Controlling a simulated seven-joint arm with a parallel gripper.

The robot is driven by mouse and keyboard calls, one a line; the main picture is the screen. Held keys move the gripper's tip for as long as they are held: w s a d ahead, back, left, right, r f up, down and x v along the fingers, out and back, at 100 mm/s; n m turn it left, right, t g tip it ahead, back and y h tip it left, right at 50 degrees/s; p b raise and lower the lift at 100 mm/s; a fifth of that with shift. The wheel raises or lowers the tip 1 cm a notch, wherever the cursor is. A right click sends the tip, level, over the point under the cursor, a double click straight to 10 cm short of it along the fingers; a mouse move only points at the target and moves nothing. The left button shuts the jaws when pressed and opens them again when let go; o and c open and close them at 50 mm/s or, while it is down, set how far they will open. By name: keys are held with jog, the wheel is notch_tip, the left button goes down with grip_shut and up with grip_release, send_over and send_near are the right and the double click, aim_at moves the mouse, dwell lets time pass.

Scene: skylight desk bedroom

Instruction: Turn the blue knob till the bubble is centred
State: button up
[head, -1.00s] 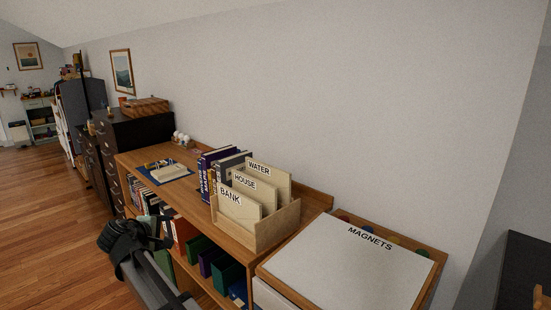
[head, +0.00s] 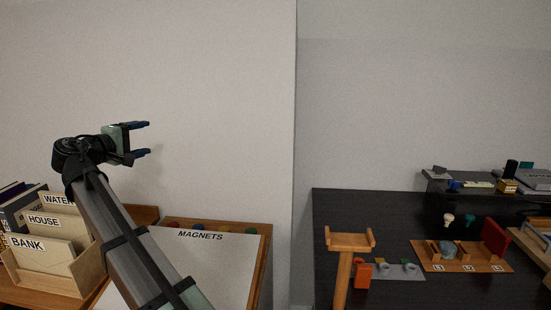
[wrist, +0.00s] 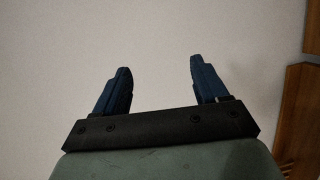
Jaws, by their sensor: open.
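My gripper (head: 148,138) is open and empty, raised in front of the pale wall at the left of the head view, its fingers pointing right. In the wrist view my gripper (wrist: 160,64) shows two dark blue fingers spread apart with only plain wall between them. I cannot make out a blue knob or a bubble level for certain in either view. A small dark blue item (head: 454,185) lies on the raised shelf of the dark desk, too small to identify. My gripper is far to the left of it and touches nothing.
The dark desk (head: 332,210) at right holds a wooden stand (head: 350,241), a grey plate (head: 405,272) and a numbered wooden board (head: 432,262). The magnets board (head: 215,262) and a wooden file box (head: 72,280) are at lower left. Open air surrounds my gripper.

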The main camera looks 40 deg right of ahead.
jog(key=s+d+r+m+g+h, duration=0.2)
jog(key=s+d+r+m+g, duration=0.35)
jog(key=d, duration=0.55)
jog(key=s+d+r+m+g+h, duration=0.1)
jog(key=s+d+r+m+g, duration=0.1)
jog(key=s+d+r, duration=0.7)
jog(key=s+d+r+m+g+h, duration=0.2)
jog(key=s+d+r+m+g, duration=0.25)
jog(key=d, duration=0.75)
jog(key=s+d+r+m+t+y, duration=0.2)
jog(key=s+d+r+m, duration=0.1)
jog(key=d, duration=0.5)
jog(key=s+d+r+m+t+y, duration=0.2)
jog(key=d+r+m+y, duration=0.15)
jog(key=d, duration=0.55)
jog(key=s+d+r+m+t+y, duration=0.1)
jog(key=s+d+r+m+y, duration=0.2)
jog(key=d, duration=0.5)
jog(key=m+g+y, duration=0.1)
jog(key=m+y, duration=0.8)
jog(key=y, duration=0.2)
send_over(456, 181)
notch_tip(456, 181, down, 34)
notch_tip(456, 181, down, 13)
jog(key=shift+f, duration=0.1)
